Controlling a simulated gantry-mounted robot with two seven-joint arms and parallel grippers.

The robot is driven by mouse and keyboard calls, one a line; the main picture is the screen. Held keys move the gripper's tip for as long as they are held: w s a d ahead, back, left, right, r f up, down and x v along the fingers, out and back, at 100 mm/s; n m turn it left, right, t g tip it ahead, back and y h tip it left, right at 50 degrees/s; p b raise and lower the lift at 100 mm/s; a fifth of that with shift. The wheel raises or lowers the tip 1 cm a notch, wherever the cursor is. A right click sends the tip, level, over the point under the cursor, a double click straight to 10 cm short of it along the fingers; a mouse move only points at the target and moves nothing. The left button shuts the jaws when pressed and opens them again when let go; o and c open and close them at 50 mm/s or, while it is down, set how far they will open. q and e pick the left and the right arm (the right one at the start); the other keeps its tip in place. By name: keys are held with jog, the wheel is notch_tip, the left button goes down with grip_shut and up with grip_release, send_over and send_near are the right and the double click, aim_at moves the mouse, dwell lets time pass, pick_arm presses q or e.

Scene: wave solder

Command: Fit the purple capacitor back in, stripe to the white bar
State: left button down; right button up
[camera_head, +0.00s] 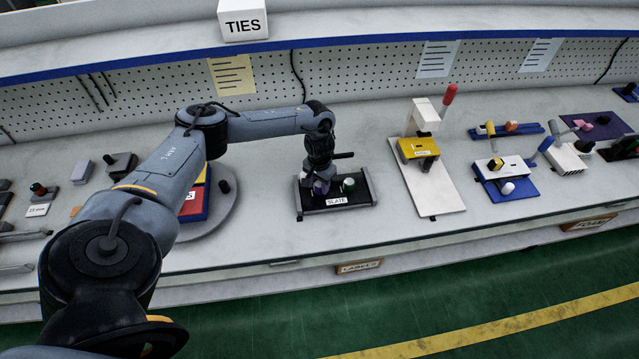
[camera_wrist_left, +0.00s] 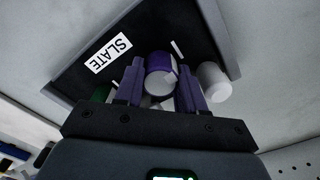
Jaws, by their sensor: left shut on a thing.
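My left gripper (camera_head: 321,178) reaches down over the dark tray labelled SLATE (camera_head: 363,200). In the left wrist view its two fingers (camera_wrist_left: 160,88) are shut on the purple capacitor (camera_wrist_left: 158,82), a cylinder with a pale end. The purple capacitor also shows at the fingertips in the head view (camera_head: 320,188). A short white bar (camera_wrist_left: 177,48) is marked on the dark tray surface just beyond it. I cannot tell whether the capacitor touches the tray, and its stripe is not clear. My right gripper is not in view.
A pale cylinder (camera_wrist_left: 213,82) is close beside one finger. A round turntable with red and blue blocks (camera_head: 193,207) is left. A white board with a yellow block (camera_head: 417,148) is right.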

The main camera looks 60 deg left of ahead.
aim_at(320, 184)
pick_arm(q)
jog(key=shift+f, duration=0.5)
dwell(0.3)
jog(key=c, duration=0.6)
grip_release()
notch_tip(320, 184, up, 11)
jog(key=shift+f+p, duration=0.1)
jog(key=shift+p, duration=0.8)
